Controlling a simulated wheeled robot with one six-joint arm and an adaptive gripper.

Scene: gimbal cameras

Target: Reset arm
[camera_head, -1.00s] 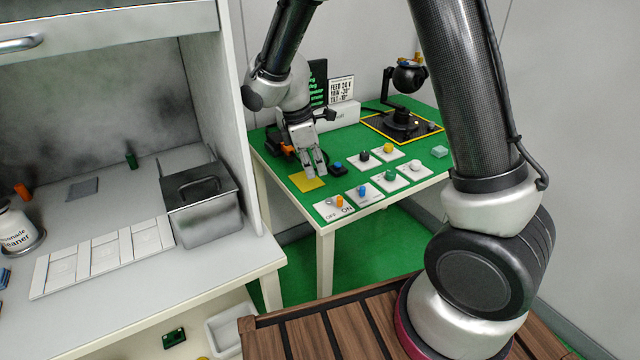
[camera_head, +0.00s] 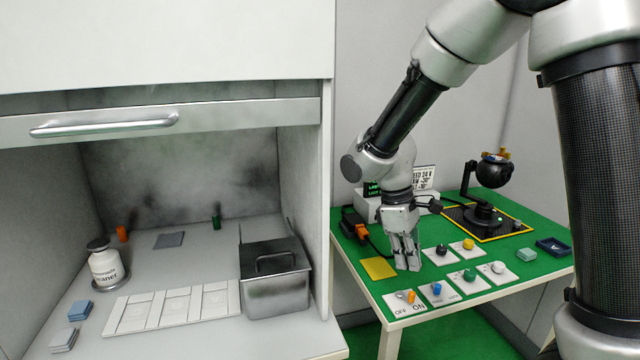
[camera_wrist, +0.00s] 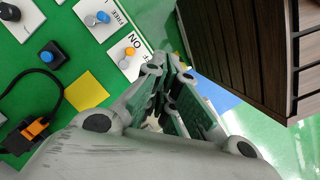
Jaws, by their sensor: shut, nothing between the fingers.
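My arm reaches over the green table (camera_head: 520,290) from the right in the head view. My gripper (camera_head: 408,266) points down above the green table, between the yellow square (camera_head: 379,268) and the switch panels. Its fingers are close together with nothing between them. In the wrist view my gripper (camera_wrist: 178,95) shows its fingers near each other at the centre, and the yellow square (camera_wrist: 86,92) lies to their left.
White panels carry knobs, including a blue one (camera_head: 437,289) and an orange one (camera_head: 411,296). A camera on a gimbal (camera_head: 492,172) stands at the back. At left, an open-fronted cabinet holds a metal box (camera_head: 277,290) and a white bottle (camera_head: 104,265). A slatted wooden surface (camera_wrist: 250,50) shows in the wrist view.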

